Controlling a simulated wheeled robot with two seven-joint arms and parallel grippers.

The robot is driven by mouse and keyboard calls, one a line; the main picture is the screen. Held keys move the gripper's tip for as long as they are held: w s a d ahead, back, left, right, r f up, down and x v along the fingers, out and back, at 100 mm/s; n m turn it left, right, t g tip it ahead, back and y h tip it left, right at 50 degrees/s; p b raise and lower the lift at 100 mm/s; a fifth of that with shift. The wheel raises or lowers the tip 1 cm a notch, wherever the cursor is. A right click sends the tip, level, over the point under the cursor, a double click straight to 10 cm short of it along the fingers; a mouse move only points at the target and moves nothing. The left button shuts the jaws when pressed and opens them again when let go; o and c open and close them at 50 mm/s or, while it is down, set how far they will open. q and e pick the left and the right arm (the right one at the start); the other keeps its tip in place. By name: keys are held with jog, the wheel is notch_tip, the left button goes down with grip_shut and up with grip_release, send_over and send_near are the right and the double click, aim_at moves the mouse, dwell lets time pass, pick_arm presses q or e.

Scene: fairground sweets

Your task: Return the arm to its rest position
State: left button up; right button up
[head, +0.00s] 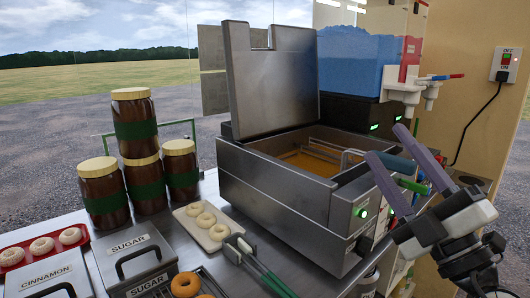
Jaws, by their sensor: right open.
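My right gripper (412,177) is at the right of the head view, in front of the fryer's right end. Its two dark fingers are spread apart with nothing between them. Its white and black wrist comes in from the lower right. The fryer (275,192) is steel, with its lid (275,85) raised and golden oil (318,161) inside. A wire basket handle with a blue-grey grip shows behind the fingers. My left gripper is not in view.
Jars (135,125) with cream lids stack at the left. A tray (222,237) of pale doughnuts, tongs (262,268), a sugar box (135,262) and a cinnamon box (45,283) crowd the counter. A blue slush tank (362,65) stands behind the fryer. A wall switch (506,62) is at right.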

jog(key=s+d+f+m+t+h, duration=0.1)
jog(key=s+d+f+m+h, duration=0.15)
jog(key=d+m+h, duration=0.4)
jog(key=s+d+f+m+h, duration=0.2)
jog(key=d+f+m+h, duration=0.15)
jog(key=m+h, duration=0.6)
jog(key=s+d+f+m+g, duration=0.25)
jog(key=f+g, duration=0.35)
jog(key=f, duration=0.6)
jog(key=s+d+f+m+g, duration=0.1)
jog(key=s+f+m+g, duration=0.3)
jog(key=f, duration=0.7)
jog(key=s+a+f+n+g+y, duration=0.2)
jog(key=s+a+f+g+y, duration=0.3)
jog(key=s+f, duration=0.35)
jog(key=s+a+f+n+g+y, duration=0.2)
jog(key=s+a+f+g, duration=0.3)
jog(key=s+a+f, duration=0.35)
jog(key=w+a+f+t+y, duration=0.1)
jog(key=w+a+f+t, duration=0.1)
jog(key=f, duration=0.3)
jog(key=w+a+f+t+y, duration=0.1)
jog(key=w+a+f+t, duration=0.1)
jog(key=f, duration=0.3)
jog(key=shift+w+a+f+t, duration=0.3)
jog(key=shift+w+a+t, duration=0.15)
jog(key=shift+w, duration=0.15)
jog(key=shift+n, duration=0.25)
